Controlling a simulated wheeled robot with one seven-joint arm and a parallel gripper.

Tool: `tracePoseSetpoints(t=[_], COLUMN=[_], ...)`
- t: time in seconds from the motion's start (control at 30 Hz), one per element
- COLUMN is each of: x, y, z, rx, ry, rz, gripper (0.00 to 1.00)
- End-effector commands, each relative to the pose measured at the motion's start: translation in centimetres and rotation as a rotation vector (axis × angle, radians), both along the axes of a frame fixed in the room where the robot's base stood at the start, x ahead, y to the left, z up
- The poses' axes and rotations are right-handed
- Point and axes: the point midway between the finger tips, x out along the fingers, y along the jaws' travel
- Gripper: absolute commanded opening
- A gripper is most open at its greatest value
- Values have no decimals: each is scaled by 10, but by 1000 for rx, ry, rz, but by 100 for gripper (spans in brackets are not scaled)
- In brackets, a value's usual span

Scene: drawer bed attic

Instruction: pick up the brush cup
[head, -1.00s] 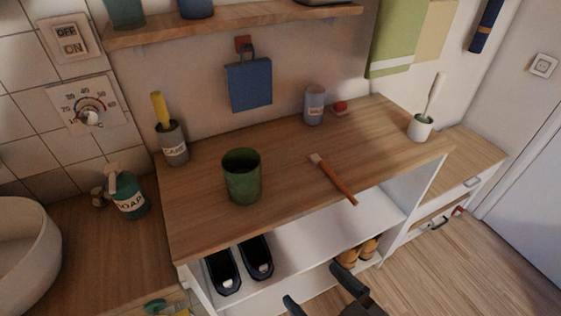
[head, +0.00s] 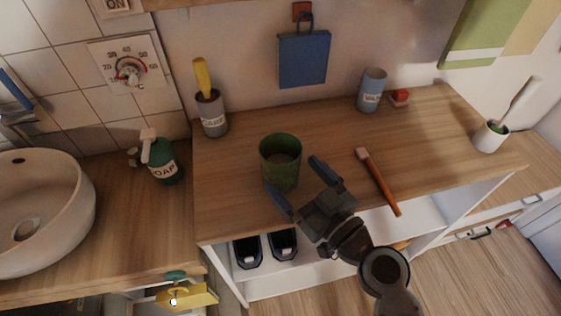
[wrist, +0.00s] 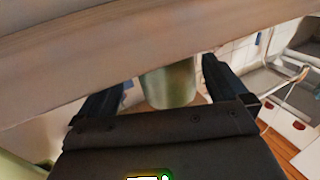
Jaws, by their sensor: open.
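A green cup (head: 280,170) stands upright on the wooden counter and looks empty; it also shows between my fingers in the wrist view (wrist: 170,85). My gripper (head: 297,178) is open just in front of it, and I cannot tell whether the fingers touch it. A white cup (head: 488,137) holding a brush (head: 522,103) stands at the counter's right end, away from my gripper. A grey cup labelled CARE (head: 213,118) with a yellow-handled item stands at the back left. Which cup is the brush cup is not marked.
A brown-handled tool (head: 378,182) lies right of my gripper. A blue-grey container (head: 371,90) and a red block (head: 400,96) stand at the back. A soap bottle (head: 163,160) and a basin (head: 40,210) are left. Shoes sit on the shelf below.

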Motion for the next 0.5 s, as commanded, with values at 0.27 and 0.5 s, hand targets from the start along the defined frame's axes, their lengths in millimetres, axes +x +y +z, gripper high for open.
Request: tracePoseSetpoints(t=[0.27,0.5], x=[27,36], y=[27,35], z=[-2,-5], rx=[0,-1], ry=[0,2], rz=[1,0], gripper=[100,100])
